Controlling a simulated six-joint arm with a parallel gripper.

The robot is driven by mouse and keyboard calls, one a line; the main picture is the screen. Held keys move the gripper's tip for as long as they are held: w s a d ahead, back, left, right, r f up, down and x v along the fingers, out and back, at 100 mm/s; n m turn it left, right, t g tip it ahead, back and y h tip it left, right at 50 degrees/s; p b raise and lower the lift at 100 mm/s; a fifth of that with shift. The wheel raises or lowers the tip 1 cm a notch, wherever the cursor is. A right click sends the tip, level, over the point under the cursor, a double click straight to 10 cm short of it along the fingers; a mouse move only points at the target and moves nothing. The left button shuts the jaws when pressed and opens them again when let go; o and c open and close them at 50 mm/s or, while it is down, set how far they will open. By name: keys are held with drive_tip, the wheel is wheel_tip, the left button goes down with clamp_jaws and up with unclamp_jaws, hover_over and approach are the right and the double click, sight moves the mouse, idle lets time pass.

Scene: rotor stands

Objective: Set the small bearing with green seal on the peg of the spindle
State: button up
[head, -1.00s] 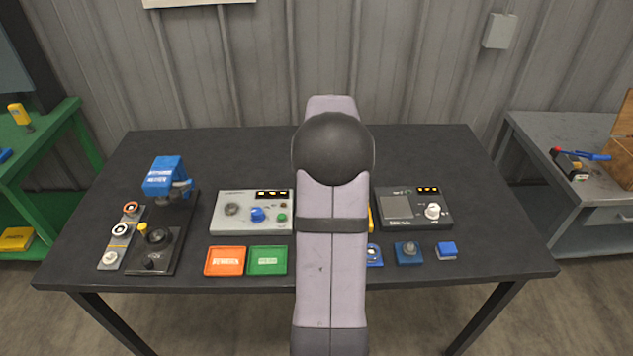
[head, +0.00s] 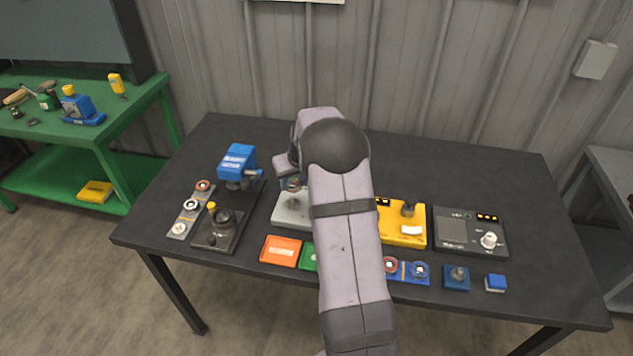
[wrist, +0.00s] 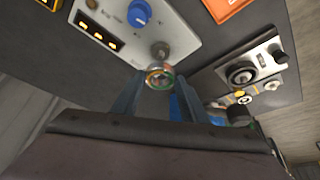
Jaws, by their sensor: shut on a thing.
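A small metal ring bearing with a green tint at its rim (wrist: 158,77) is held between the fingertips of my gripper (wrist: 157,88), which is shut on it. It appears just in front of a short metal peg (wrist: 161,50) on the light grey control box (wrist: 120,18) in the wrist view. I cannot tell whether ring and peg touch. In the head view my gripper (head: 292,183) hangs over the grey box (head: 288,213); my arm hides most of the box and the peg is not clear.
A blue-headed press (head: 237,162) and a dark fixture (head: 218,234) stand left, beside a strip of rings (head: 187,212). Orange (head: 281,252) and green (head: 309,258) trays lie in front. Right are a yellow unit (head: 395,232), blue bearing strip (head: 405,277) and dark-grey box (head: 470,243).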

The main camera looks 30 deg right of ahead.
drive_tip(key=shift+w+d+r+n, duration=0.25)
drive_tip(key=shift+w+r+n, duration=0.25)
drive_tip(key=shift+w+r, duration=0.4)
drive_tip(key=shift+f, duration=0.1)
drive_tip(key=b, duration=0.3)
hover_over(293, 198)
drive_tip(key=s, duration=0.1)
drive_tip(key=shift+s+a+f, duration=0.15)
drive_tip(key=shift+f, duration=2.25)
drive_tip(key=shift+f+b, duration=0.45)
drive_tip(key=shift+b, duration=0.2)
drive_tip(key=shift+f+b, duration=0.5)
drive_tip(key=shift+f, duration=0.05)
drive_tip(key=shift+f+b, duration=1.25)
drive_tip(key=shift+f, duration=0.15)
idle(1.4)
